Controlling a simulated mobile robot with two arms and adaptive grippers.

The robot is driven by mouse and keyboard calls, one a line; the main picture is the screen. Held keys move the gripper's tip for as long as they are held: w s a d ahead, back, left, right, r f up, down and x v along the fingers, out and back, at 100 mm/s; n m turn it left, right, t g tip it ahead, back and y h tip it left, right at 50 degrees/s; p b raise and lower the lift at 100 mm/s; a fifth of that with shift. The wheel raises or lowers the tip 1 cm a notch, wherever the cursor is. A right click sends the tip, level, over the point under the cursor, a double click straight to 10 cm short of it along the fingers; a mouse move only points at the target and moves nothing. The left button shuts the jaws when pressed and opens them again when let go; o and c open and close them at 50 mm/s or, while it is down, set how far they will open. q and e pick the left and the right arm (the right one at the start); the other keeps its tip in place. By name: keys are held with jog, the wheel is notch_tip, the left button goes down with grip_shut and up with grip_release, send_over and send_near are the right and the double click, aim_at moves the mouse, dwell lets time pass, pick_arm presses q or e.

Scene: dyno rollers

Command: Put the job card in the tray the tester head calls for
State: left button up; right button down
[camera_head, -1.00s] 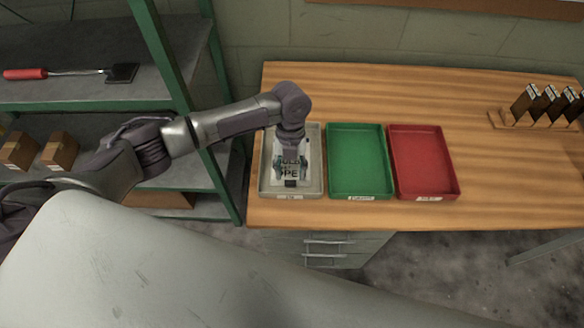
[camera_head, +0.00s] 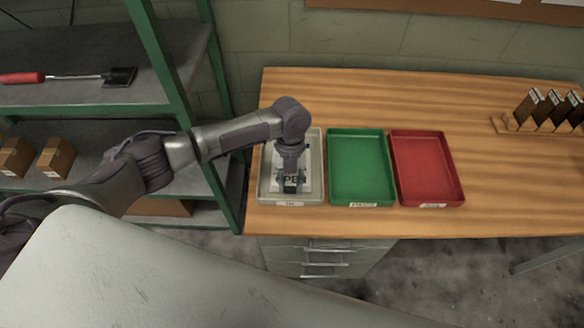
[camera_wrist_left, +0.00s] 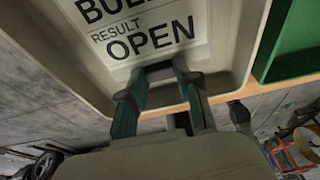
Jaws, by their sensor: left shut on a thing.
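The job card (camera_wrist_left: 150,28) is white with dark print; "RESULT OPEN" reads in the left wrist view, with a cut-off line above it. In the head view it shows over the grey tray (camera_head: 321,160), the leftmost of three. My left gripper (camera_head: 289,186) points down there and is shut on the card's near edge. The fingers also show in the left wrist view (camera_wrist_left: 160,72). I cannot tell whether the card touches the tray floor. The green tray (camera_head: 360,165) and red tray (camera_head: 425,168) are empty. My right gripper and the tester head are not in view.
The trays stand along the front edge of a wooden bench (camera_head: 480,190). A wooden rack (camera_head: 555,124) with several dark upright pieces stands at the right. A green-framed shelf (camera_head: 175,100) at the left holds a red-handled tool (camera_head: 70,77) and boxes (camera_head: 56,157).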

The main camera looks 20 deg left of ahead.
pick_arm(q)
jog(key=shift+s+d+r+p+v, duration=0.1)
jog(key=shift+s+p+v, duration=0.2)
jog(key=shift+p+v, duration=0.95)
jog(key=shift+s+d+r+p+v, duration=0.1)
jog(key=shift+s+p+v, duration=0.2)
jog(key=shift+p+v, duration=0.95)
jog(key=shift+s+d+p+v, duration=0.1)
jog(key=shift+s+p+v, duration=0.2)
jog(key=shift+p+v, duration=0.95)
jog(key=shift+r+b, duration=0.15)
jog(key=shift+b, duration=0.15)
